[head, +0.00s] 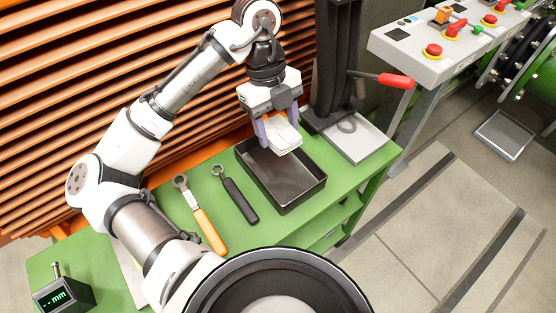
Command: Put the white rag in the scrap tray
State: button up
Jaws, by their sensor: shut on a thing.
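My gripper (279,134) is shut on the white rag (284,138), which hangs folded between its purple fingers. An orange patch shows at the rag's upper edge; I cannot tell what it belongs to. The scrap tray appears to be the dark, open rectangular tray (293,197) on the green bench. The rag is over the back part of this tray, and it looks apart from the tray floor. The part of the tray that I can see is empty; its back corner is partly hidden by my gripper.
On the green bench (170,205), an orange-handled wrench (207,229) and a black-handled tool (238,199) lie left of the tray. A press with a red lever (394,80) stands right of it. A gauge box (62,297) sits front left. Orange slats (90,80) rise behind.

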aim_at(280, 172)
notch_tip(280, 172, down, 12)
jog(key=shift+f, duration=0.2)
dwell(0.4)
